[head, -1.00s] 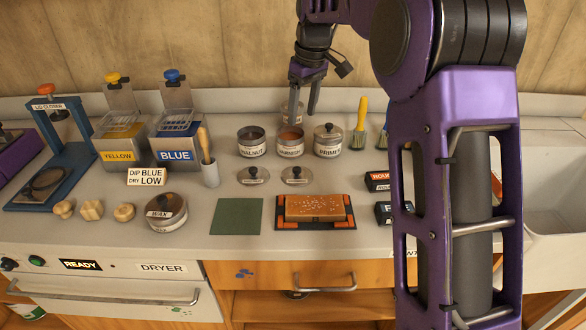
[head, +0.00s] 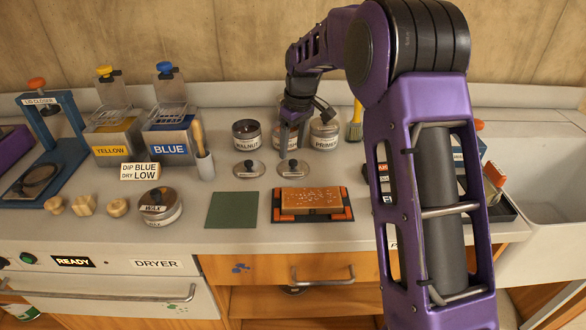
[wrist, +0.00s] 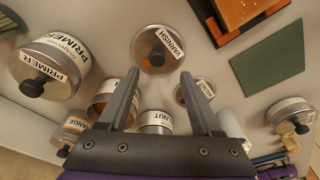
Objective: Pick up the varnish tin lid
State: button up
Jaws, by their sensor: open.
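The varnish tin lid (head: 292,168) is a round grey lid with a dark knob, lying flat on the counter in front of the tins. In the wrist view its VARNISH label shows, and the lid (wrist: 155,40) is just beyond my fingertips. My gripper (wrist: 160,74) is open and empty, its two fingers spread towards the lid's near side. In the head view my gripper (head: 291,146) points down just behind and above the lid. It hides most of the open varnish tin, which shows partly in the wrist view (wrist: 104,94).
The similar walnut lid (head: 249,169) lies close on the left. The walnut tin (head: 247,136) and lidded primer tin (head: 324,135) stand behind. A brown block (head: 311,200) in an orange-cornered holder and a green mat (head: 232,210) lie in front.

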aim_at(293, 161)
notch_tip(293, 161, down, 5)
jog(key=shift+w+d+r, duration=0.15)
jog(key=shift+r, duration=0.15)
grip_shut()
